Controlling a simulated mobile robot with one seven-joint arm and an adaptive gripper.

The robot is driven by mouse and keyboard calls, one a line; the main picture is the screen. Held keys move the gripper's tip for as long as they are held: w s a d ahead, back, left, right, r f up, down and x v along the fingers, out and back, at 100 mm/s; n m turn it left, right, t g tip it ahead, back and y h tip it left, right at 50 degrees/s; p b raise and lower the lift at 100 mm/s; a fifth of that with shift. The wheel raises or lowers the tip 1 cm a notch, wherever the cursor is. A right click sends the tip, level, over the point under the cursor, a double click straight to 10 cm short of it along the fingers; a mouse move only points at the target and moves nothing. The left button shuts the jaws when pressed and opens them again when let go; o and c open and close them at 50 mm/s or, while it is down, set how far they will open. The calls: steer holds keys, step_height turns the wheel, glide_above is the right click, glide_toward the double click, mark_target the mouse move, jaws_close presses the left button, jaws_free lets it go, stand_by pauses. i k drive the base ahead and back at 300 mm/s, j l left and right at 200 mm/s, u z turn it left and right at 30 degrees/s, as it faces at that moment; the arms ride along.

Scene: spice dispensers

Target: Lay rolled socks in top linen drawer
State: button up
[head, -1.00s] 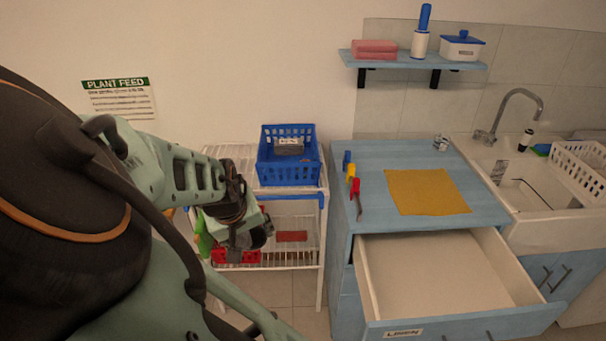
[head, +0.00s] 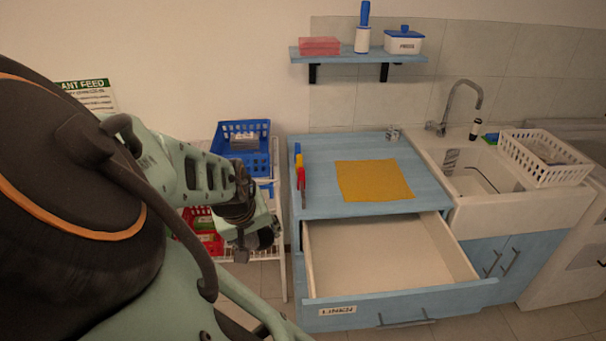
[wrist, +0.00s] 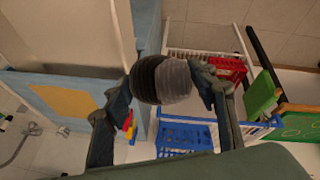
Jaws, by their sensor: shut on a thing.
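My gripper (wrist: 165,92) is shut on dark rolled socks (wrist: 150,78), a black and grey ball between its two fingers in the wrist view. In the head view my gripper (head: 252,243) hangs left of the open top drawer, with the dark socks partly hidden at its tip. The linen drawer (head: 350,309) is pulled out of the blue cabinet (head: 320,150), with a label on its front. Its visible floor is bare. The socks are apart from the drawer.
A yellow cloth (head: 373,180) and small red, yellow and blue-handled tools (head: 299,172) lie on the cabinet top. A wire rack with a blue basket (head: 242,150) and a red basket (head: 203,228) stands to the left. A sink (head: 485,172) is to the right.

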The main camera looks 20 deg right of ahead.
mark_target(425, 274)
steer(key=l+z, duration=0.1)
steer(key=l, duration=0.55)
steer(key=i+l, duration=0.1)
steer(key=l, duration=0.25)
steer(key=i+l+z, duration=0.1)
steer(key=l, duration=0.25)
